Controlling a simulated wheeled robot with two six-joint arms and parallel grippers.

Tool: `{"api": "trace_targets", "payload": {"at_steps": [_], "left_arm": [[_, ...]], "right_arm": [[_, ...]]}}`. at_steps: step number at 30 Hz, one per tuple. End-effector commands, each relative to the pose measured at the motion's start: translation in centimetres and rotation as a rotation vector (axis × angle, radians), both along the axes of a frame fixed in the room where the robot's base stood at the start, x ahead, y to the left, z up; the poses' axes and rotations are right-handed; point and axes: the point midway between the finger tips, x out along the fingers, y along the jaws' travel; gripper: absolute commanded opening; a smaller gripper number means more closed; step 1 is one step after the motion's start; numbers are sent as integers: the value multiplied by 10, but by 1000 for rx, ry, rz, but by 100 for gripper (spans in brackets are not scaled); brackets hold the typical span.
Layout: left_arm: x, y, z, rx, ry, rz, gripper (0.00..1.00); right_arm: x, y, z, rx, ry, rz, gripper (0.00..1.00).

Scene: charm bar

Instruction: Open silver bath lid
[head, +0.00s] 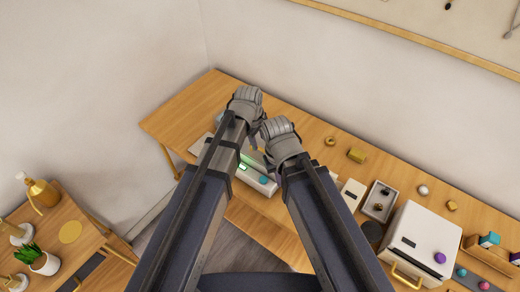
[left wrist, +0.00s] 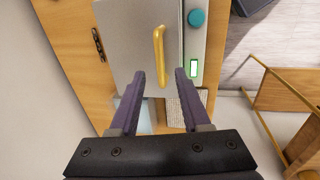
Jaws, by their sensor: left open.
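The silver bath is a pale box on the wooden table; in the head view its front panel (head: 262,182) shows beside my arms, with a green display and a teal knob. In the left wrist view its flat grey lid (left wrist: 125,45) looks shut and carries a gold bar handle (left wrist: 159,50). My left gripper (left wrist: 160,76) is open, its fingers on either side of the handle's near end; I cannot tell whether they touch it. My right gripper (head: 281,143) is beside the left one over the table, its fingers hidden.
A white box (head: 428,236) with a purple knob and a tray (head: 392,206) with small pieces stand to the right on the table (head: 185,115). A side table (head: 55,250) at left holds a potted plant (head: 44,262) and an amber bottle (head: 42,192). The table's far left is clear.

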Motion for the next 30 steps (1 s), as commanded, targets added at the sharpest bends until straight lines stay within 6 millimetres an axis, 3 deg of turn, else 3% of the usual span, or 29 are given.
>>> {"api": "trace_targets", "payload": {"at_steps": [1, 9, 20, 30], "left_arm": [[2, -1, -14, 0, 0, 0, 47], [6, -4, -42, 0, 0, 0, 47], [7, -5, -43, 0, 0, -1, 47], [7, -5, -43, 0, 0, -1, 10]], "right_arm": [[0, 0, -14, 0, 0, 2, 0], [0, 0, -42, -2, 0, 8, 0], [0, 0, -43, -2, 0, 9, 0], [0, 0, -43, -2, 0, 9, 0]]}}
